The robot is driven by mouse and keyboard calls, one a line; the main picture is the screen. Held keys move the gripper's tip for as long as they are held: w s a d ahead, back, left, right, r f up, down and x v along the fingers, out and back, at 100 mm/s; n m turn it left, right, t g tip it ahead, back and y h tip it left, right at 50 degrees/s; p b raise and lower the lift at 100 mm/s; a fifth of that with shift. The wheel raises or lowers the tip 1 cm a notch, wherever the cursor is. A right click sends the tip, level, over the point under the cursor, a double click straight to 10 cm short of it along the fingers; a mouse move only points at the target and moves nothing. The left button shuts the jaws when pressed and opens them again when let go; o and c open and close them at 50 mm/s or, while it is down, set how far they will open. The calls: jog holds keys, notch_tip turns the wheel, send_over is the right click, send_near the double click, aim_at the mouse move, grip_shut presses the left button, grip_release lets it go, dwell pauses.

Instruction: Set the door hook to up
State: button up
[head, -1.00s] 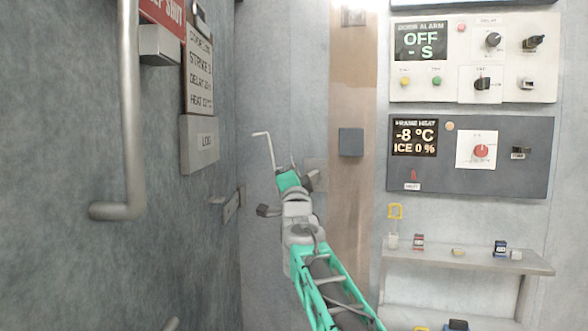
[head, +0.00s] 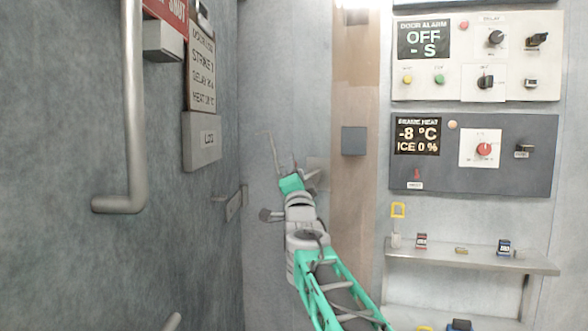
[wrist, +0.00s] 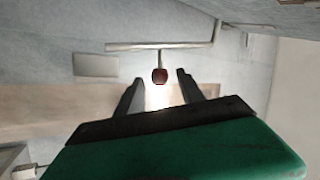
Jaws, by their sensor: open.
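The door hook (head: 274,152) shows in the head view as a thin grey rod standing close to upright beside my gripper (head: 297,170), near the wall corner. In the wrist view the hook (wrist: 150,47) is a long grey bar with a bent end at the right. A short stem on it carries a dark red-brown knob (wrist: 160,76). My gripper (wrist: 156,82) is open, its two dark fingers on either side of the knob with gaps between. Whether the knob lies fully between the fingertips in depth I cannot tell.
A grey vertical door handle (head: 134,110) and sign plates are on the left wall. Two control panels (head: 470,155) hang at the right, above a shelf (head: 470,258) with small items. A dark square block (head: 354,141) sits on the tan strip.

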jog(key=b+v, duration=0.1)
jog(key=v, duration=0.4)
jog(key=shift+s, duration=0.15)
jog(key=s+d+f+n+g+p, duration=0.3)
jog(key=s+f+g+p, duration=0.2)
jog(key=s+f, duration=0.15)
jog(key=s+d+f+n+g+p, duration=0.3)
jog(key=s+d+f+g+p, duration=0.15)
jog(key=f+p, duration=0.2)
jog(key=s+f+n+g+p, duration=0.3)
jog(key=s+f+g, duration=0.2)
jog(key=s, duration=0.9)
jog(key=s+d+f+n+g+p, duration=0.1)
jog(key=s+f+n+g+p, duration=0.2)
jog(key=s+f, duration=0.8)
jog(key=s+g, duration=0.2)
jog(key=s, duration=0.1)
jog(key=shift+s+d+n+g, duration=0.3)
jog(key=shift+s+n+g, duration=0.05)
jog(key=shift+n, duration=0.05)
jog(key=shift+c, duration=0.5)
